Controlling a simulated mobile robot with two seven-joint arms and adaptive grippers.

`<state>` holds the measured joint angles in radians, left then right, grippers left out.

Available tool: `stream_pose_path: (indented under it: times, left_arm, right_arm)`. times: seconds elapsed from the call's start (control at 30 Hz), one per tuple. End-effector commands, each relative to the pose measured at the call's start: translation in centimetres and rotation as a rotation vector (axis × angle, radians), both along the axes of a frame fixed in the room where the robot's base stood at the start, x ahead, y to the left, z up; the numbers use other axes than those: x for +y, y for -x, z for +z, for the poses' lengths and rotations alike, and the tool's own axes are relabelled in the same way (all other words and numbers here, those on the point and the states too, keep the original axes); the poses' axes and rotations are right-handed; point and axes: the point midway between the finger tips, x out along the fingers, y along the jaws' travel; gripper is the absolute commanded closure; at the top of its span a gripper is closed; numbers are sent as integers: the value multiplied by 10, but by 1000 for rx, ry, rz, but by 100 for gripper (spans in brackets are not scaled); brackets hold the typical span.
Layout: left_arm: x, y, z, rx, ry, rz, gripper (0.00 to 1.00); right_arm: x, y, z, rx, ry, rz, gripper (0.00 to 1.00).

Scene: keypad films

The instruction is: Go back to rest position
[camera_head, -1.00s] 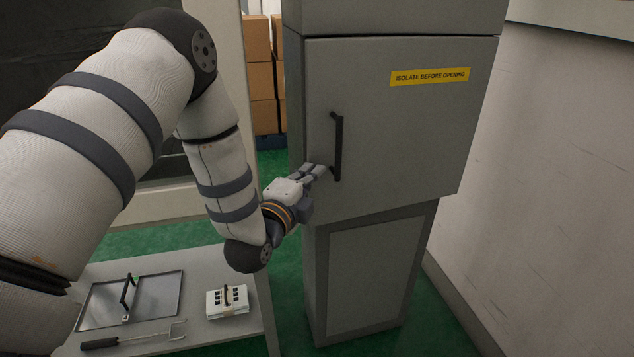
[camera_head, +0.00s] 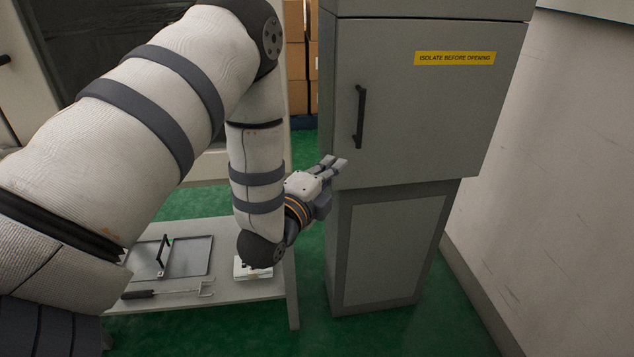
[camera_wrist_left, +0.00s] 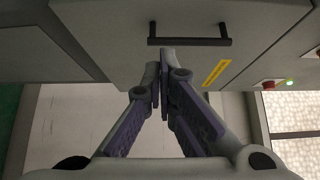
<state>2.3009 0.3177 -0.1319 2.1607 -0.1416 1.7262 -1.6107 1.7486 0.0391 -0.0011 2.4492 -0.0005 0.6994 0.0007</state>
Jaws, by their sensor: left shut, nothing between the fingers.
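My left gripper (camera_head: 338,165) is in front of the lower left part of a grey cabinet door, below its black handle. Its fingers are shut with nothing between them. In the left wrist view the closed fingertips (camera_wrist_left: 163,55) point toward the cabinet door, apart from the black bar handle (camera_wrist_left: 190,40). The grey cabinet (camera_head: 425,120) has its door shut, with a yellow "ISOLATE BEFORE OPENING" label (camera_head: 455,58) and the vertical handle (camera_head: 360,117) at the door's left side. My right gripper is not in view.
A low grey table (camera_head: 220,297) stands at the lower left. It bears a dark tray with a handle (camera_head: 190,257), a fork-like tool (camera_head: 165,292) and a white keypad box (camera_head: 252,270), partly hidden by my arm. Cardboard boxes (camera_head: 296,60) stand behind. Green floor is clear at right.

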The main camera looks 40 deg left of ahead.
Motion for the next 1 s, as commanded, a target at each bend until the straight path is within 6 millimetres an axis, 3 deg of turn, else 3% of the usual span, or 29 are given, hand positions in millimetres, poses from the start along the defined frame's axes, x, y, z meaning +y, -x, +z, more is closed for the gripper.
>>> stream_pose_path:
  times: [0.1,0.2,0.43,0.47,0.57,0.67,0.7,0.77,0.8,0.9,1.0]
  left_arm:
    - [-4,27,1,2,0,-1,100]
    - [-5,42,0,2,-1,0,100]
    - [-7,51,-2,7,10,0,100]
    - [-9,52,-8,24,28,-2,100]
    - [-22,66,-55,177,215,-2,100]
    - [-47,112,-133,452,538,83,100]
    - [-57,138,-162,564,666,149,100]
    - [-73,184,-198,724,839,282,100]
    - [-82,217,-218,821,939,388,100]
    - [-103,301,-248,1017,1121,691,100]
    - [-116,368,-256,1131,1205,973,100]
  right_arm:
    - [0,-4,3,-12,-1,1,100]
    - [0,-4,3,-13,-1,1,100]
    - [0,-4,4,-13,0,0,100]
    - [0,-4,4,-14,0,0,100]
    - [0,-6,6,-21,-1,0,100]
    - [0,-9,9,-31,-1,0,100]
    - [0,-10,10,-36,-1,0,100]
    - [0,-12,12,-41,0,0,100]
    - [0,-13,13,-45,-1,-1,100]
    - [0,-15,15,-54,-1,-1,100]
    - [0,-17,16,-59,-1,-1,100]
